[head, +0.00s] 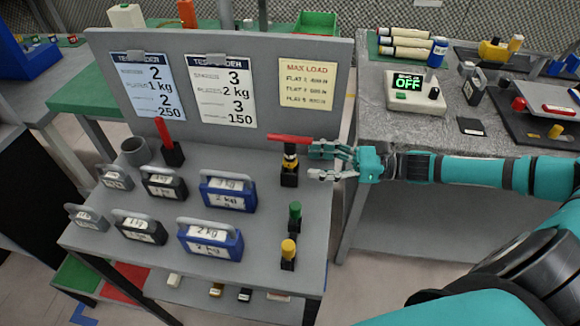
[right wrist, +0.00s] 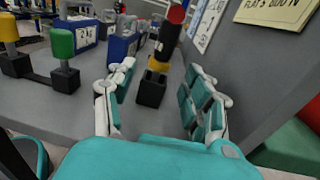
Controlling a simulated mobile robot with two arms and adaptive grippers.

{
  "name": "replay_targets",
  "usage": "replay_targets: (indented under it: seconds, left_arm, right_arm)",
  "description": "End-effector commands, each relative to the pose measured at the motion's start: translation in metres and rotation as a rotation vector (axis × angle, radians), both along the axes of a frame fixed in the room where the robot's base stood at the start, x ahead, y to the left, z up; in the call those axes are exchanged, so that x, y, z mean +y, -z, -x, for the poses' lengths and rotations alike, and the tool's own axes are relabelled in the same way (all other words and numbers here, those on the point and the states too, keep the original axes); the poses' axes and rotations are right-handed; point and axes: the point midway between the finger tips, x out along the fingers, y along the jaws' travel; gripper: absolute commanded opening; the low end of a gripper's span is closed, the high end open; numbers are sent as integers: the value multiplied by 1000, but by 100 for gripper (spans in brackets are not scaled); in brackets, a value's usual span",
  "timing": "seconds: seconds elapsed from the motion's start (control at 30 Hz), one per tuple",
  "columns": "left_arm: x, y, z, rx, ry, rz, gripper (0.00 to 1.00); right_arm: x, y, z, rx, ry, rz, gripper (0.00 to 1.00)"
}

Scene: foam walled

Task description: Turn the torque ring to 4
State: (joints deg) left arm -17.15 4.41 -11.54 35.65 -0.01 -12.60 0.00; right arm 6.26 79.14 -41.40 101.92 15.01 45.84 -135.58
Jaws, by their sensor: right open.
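A tool with a red crossbar handle (head: 289,138) stands upright in a black holder (head: 289,180) at the right side of the grey bench. A yellow ring (head: 290,163) sits on its dark shaft; its markings are too small to read. My right gripper (head: 321,162) is open just to the right of this tool, fingers pointing at it. In the right wrist view the tool's yellow ring (right wrist: 154,64) and black holder (right wrist: 151,90) lie ahead, between the spread fingers (right wrist: 160,85). The fingers appear apart from the tool. My left gripper is not in view.
A green-topped tool (head: 295,212) and a yellow-topped one (head: 288,250) stand nearer on the bench. Blue weights (head: 228,194), black weights and grey weights fill its left. A back panel (head: 215,60) with cards rises behind. The side table (head: 385,130) holds a display reading OFF (head: 407,83).

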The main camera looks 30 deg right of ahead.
Motion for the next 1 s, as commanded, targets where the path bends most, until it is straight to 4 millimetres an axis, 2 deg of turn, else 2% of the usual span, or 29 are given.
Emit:
replay_targets:
  seconds: [0.03, 0.3, 0.5, 0.73, 1.0]
  left_arm:
    - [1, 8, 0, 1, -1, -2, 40]
    - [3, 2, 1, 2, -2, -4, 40]
    - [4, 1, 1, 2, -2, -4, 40]
    - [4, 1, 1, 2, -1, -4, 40]
    - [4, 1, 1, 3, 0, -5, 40]
  right_arm:
    - [11, 0, -7, -9, -2, -4, 52]
    - [46, -3, -29, -3, 1, -3, 52]
    - [54, -1, -34, -1, 1, 1, 52]
    - [54, -1, -34, -1, 1, 1, 52]
    - [54, -1, -34, -1, 1, 1, 18]
